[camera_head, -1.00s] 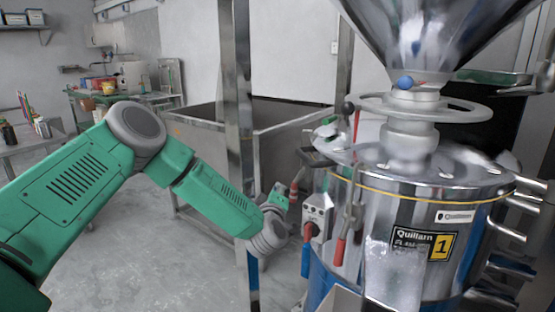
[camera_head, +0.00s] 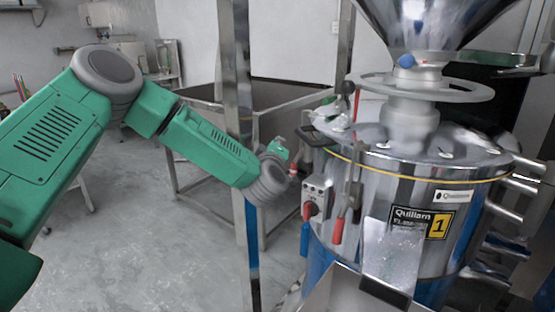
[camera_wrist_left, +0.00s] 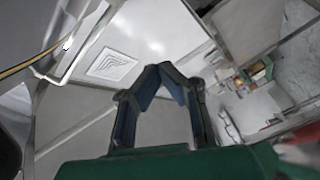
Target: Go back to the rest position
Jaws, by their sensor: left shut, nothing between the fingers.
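My left arm (camera_head: 205,145) reaches in from the left, and its wrist is beside the control box of the steel grinder (camera_head: 385,205). In the head view only a small green part of my left gripper (camera_head: 279,149) shows clearly, close to the grinder's left side. In the left wrist view the fingers of my left gripper (camera_wrist_left: 163,68) meet at their tips and hold nothing. They point up toward the ceiling. I cannot tell whether the wrist touches the grinder. My right gripper is in neither view.
The grinder carries a hopper (camera_head: 430,25), a handwheel (camera_head: 425,87) and a red-handled lever (camera_head: 338,230). A steel post (camera_head: 235,70) stands behind my left forearm, with a large steel bin (camera_head: 290,120) behind it. The floor (camera_head: 150,240) at lower left is clear.

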